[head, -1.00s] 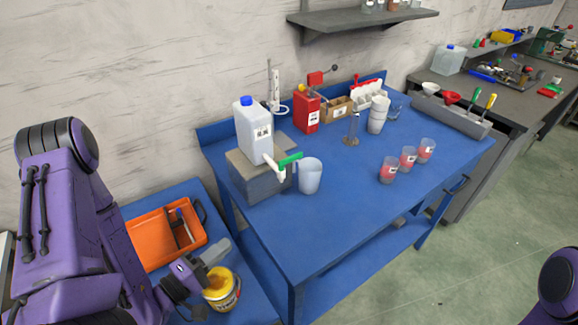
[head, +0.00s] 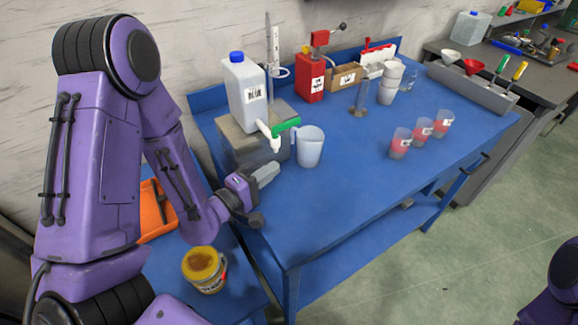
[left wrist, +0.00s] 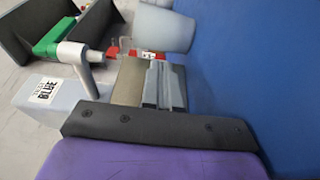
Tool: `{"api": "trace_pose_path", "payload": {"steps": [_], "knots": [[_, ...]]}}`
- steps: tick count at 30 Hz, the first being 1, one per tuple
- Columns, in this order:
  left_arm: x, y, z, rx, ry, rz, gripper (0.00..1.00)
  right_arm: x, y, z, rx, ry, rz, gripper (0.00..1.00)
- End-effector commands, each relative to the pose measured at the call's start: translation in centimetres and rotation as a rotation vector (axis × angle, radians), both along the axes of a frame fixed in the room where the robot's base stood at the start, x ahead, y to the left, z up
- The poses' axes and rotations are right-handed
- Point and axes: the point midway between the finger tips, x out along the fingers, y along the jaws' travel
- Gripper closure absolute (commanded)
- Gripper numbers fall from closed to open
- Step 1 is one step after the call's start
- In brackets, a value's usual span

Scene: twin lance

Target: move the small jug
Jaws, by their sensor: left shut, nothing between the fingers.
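The small jug (head: 309,150) is pale, translucent and upright on the blue bench, beside the green-handled tap. It also shows at the top of the left wrist view (left wrist: 166,27), partly cut off by the frame edge. My left gripper (head: 270,171) is shut and empty, a little left of and nearer than the jug, apart from it. Its closed grey fingers also show in the left wrist view (left wrist: 163,84), pointing toward the jug. My right gripper is out of view.
A white container (head: 243,92) with a blue cap stands on a grey block (head: 232,140), its tap (head: 284,126) close to the jug. Several cups stand farther right, including a red-filled one (head: 401,143). The bench's front middle is clear.

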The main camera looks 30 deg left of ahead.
Motion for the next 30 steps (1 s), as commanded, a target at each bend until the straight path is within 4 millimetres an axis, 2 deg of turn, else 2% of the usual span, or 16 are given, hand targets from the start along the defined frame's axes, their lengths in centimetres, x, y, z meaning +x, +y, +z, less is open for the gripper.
{"api": "trace_pose_path", "payload": {"steps": [1,3,10,15,24,30], "knots": [[1.1,-0.4,0.1,0.001,-0.003,-0.003,1.00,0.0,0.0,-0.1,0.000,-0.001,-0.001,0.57],[2.6,-0.8,0.6,0.001,0.000,-0.003,1.00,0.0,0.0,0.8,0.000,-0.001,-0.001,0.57],[5.9,-1.7,0.5,-0.001,0.000,-0.001,1.00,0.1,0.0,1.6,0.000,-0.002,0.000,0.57],[6.7,-1.9,0.3,-0.002,0.001,0.000,1.00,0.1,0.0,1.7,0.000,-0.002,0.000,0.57],[6.7,-2.0,0.3,-0.002,0.001,0.000,1.00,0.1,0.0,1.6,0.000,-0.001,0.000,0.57],[8.0,-4.1,0.3,-0.003,0.000,0.003,1.00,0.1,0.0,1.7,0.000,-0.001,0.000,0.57]]}}
